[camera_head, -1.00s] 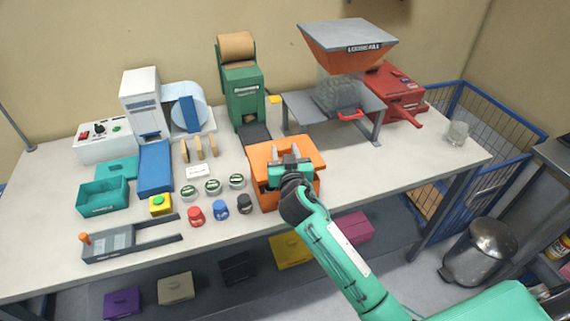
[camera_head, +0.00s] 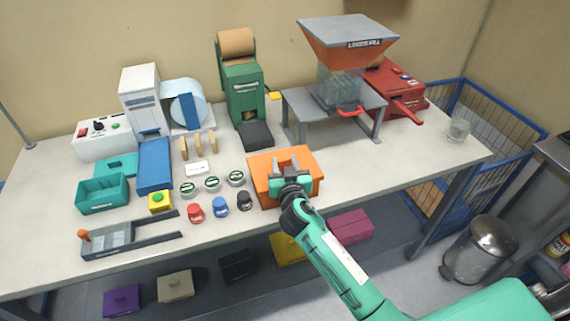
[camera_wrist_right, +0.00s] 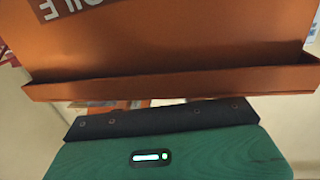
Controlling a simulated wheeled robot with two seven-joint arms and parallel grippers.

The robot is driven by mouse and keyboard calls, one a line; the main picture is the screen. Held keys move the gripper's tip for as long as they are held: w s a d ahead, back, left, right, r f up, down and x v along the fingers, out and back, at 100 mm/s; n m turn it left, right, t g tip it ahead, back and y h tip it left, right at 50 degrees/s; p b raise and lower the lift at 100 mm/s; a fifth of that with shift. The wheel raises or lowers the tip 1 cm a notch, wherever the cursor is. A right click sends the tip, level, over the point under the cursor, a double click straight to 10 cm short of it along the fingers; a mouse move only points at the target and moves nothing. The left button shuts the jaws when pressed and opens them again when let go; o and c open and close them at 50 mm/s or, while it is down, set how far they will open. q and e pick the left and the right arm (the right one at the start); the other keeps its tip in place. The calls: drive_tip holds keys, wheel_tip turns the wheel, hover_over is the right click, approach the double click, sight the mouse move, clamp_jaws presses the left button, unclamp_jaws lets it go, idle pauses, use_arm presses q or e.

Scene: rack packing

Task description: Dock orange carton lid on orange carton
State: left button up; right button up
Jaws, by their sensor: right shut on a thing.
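The orange carton (camera_head: 266,196) stands at the front edge of the workbench, in the middle of the head view. The orange lid (camera_head: 262,163) lies flat over its top, lined up with it. I cannot tell whether a small gap is left between them. My right gripper (camera_head: 290,172) is above the lid, shut on it, and hides part of the lid and carton. In the right wrist view a large orange surface with a lettered label (camera_wrist_right: 170,45) and a raised lip fills the upper part; the fingertips are not clear there. My left gripper is not in view.
Small red, blue and black caps (camera_head: 219,204) and round green-and-white tins (camera_head: 212,184) sit left of the carton. A green dispenser (camera_head: 241,90) and a hopper machine on a grey stand (camera_head: 350,98) stand behind. The bench to the carton's right is clear.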

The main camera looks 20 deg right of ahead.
drive_tip(key=shift+f, duration=0.25)
drive_tip(key=o, duration=1)
drive_tip(key=shift+c, duration=0.2)
drive_tip(key=shift+r, duration=0.15)
drive_tip(key=shift+r+p, duration=0.6)
drive_tip(key=s+a+b, duration=0.1)
drive_tip(key=s+b, duration=0.2)
drive_tip(key=s, duration=0.9)
drive_tip(key=shift+a+r, duration=0.2)
drive_tip(key=shift+a, duration=0.1)
